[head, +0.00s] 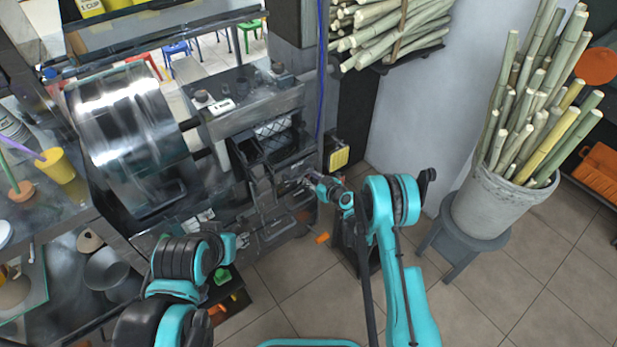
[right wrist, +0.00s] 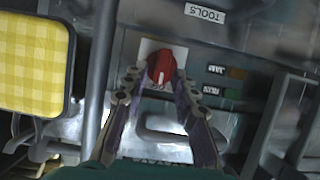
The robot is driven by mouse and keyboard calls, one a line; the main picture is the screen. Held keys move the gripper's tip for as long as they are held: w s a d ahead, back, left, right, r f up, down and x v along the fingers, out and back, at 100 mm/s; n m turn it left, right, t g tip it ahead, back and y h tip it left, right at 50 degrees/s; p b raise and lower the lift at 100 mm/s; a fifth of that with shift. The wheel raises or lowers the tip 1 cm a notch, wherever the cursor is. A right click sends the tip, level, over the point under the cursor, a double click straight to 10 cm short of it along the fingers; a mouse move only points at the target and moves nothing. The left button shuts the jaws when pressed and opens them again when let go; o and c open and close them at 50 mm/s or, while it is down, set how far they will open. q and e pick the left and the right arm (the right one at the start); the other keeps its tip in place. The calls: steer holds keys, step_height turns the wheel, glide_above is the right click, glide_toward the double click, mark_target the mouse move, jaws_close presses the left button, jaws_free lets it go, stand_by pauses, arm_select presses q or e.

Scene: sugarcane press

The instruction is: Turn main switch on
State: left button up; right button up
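The main switch is a red rotary knob (right wrist: 162,66) on a pale square plate, seen in the right wrist view. My right gripper (right wrist: 159,78) is open, with one finger on each side of the knob's lower part. I cannot tell whether the fingers touch it. In the head view the right gripper (head: 312,183) is at the front of the press machine (head: 130,130), and the knob cannot be made out there. My left gripper (head: 241,241) is low in front of the machine, small and unclear, away from the switch.
Beside the switch are small labelled buttons (right wrist: 225,72) and a "TOOLS" label (right wrist: 205,12). A cane-filled bucket (head: 490,205) stands on a stool at right. Tiled floor (head: 500,290) is open in front.

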jaws_close()
steer(key=shift+w+d+f+m+g+y, duration=0.1)
steer(key=shift+m+g+y, duration=0.15)
steer(key=shift+m+y, duration=0.35)
steer(key=shift+w+d+r+m+g+y, duration=0.15)
steer(key=shift+m+g+y, duration=0.2)
steer(key=shift+m, duration=0.6)
steer(key=shift+w+d+f+m+g+y, duration=0.1)
steer(key=shift+f+m+g+y, duration=0.1)
steer(key=shift+m+y, duration=0.4)
steer(key=shift+m, duration=0.25)
steer(key=shift+o, duration=2)
jaws_free()
steer(key=shift+w+a, duration=0.1)
